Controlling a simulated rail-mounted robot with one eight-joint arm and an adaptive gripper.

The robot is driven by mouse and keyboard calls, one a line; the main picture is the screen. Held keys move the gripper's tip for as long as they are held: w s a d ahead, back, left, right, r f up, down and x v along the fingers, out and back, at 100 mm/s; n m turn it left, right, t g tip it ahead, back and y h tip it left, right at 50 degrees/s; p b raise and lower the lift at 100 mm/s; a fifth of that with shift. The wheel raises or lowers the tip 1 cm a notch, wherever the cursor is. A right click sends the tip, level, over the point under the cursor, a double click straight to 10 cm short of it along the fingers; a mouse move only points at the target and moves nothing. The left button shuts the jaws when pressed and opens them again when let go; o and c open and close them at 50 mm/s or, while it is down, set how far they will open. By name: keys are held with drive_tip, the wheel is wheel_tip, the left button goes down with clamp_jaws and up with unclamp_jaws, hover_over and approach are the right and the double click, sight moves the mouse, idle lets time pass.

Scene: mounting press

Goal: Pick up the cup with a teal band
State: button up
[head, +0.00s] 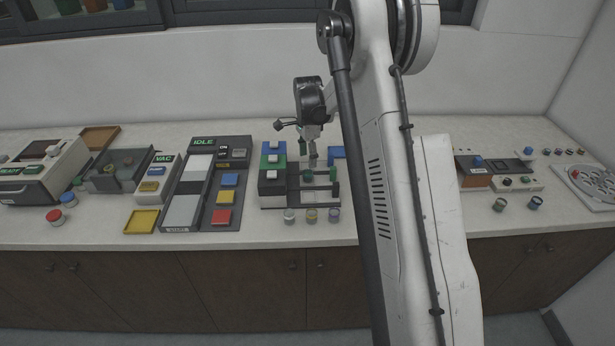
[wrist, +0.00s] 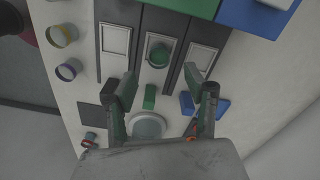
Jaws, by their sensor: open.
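Three small cups stand in a row at the counter's front edge in the head view. The leftmost cup (head: 289,215) looks grey-green and may be the teal-banded one; its band is too small to be sure. Beside it are a yellow-banded cup (head: 311,215) and a purple-banded cup (head: 334,215). In the wrist view the yellow-banded cup (wrist: 62,36) and purple-banded cup (wrist: 68,70) lie left of my fingers. My gripper (head: 313,155) is open above the dark slotted fixture behind the cups. In the wrist view my fingertips (wrist: 161,78) are apart with no cup between them.
The slotted fixture (head: 267,201) holds a green round piece (wrist: 158,54) in its middle slot. A blue and green stack (head: 273,160) stands at its left. A button panel (head: 222,215) and yellow tray (head: 141,221) are further left. Other small cups (head: 500,204) stand to the right.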

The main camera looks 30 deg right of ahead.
sight(308, 176)
drive_tip(key=shift+s+f+p, duration=0.1)
drive_tip(key=shift+f+p, duration=0.8)
drive_tip(key=shift+f, duration=3)
drive_tip(key=shift+c, duration=0.4)
drive_tip(key=c, duration=0.8)
